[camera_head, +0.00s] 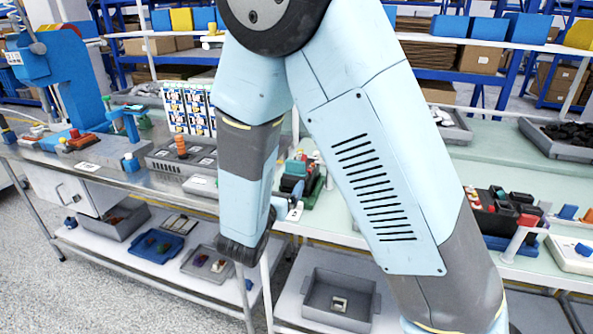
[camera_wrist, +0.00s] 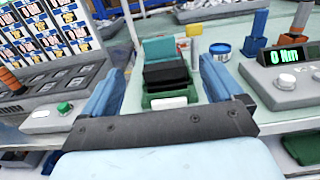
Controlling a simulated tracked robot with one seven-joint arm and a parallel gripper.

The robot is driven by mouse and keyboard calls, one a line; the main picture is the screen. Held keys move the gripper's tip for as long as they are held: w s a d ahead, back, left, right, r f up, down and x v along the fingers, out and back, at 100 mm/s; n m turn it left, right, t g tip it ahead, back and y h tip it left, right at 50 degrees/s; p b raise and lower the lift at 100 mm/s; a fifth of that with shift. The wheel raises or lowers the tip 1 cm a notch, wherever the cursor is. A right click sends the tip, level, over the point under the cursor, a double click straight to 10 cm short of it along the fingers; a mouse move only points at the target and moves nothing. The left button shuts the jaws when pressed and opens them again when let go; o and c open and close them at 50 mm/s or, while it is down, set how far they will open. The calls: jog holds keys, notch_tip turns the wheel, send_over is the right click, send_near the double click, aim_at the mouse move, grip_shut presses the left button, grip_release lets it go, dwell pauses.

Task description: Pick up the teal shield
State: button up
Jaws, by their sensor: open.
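The teal shield (camera_wrist: 160,47) stands upright at the back of a black block on a green base (camera_wrist: 168,101) in the wrist view. A white label is on the base's front. My gripper (camera_wrist: 161,72) is open, with one blue finger on each side of the fixture and nothing held. The fingers look apart from the shield; the depth between them is hard to judge. In the head view the green fixture (camera_head: 316,190) sits on the bench just beyond my gripper's blue finger, and the shield is hard to make out there.
A blue-lidded tub (camera_wrist: 220,52) stands right of the fixture. A meter (camera_wrist: 286,72) reading "0 Nm" is farther right. A grey box with a green button (camera_wrist: 52,116) and a socket panel (camera_wrist: 62,80) are at left. A grey bin (camera_head: 340,297) is on the lower shelf.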

aim_at(294, 164)
jog(key=x, duration=0.7)
jog(key=shift+w+d, duration=0.15)
jog(key=shift+w, duration=0.2)
jog(key=shift+f+x, duration=0.15)
jog(key=shift+x, duration=1.2)
jog(key=shift+f+x, duration=0.1)
jog(key=shift+x, duration=1.2)
jog(key=shift+a, duration=0.2)
jog(key=c, duration=1)
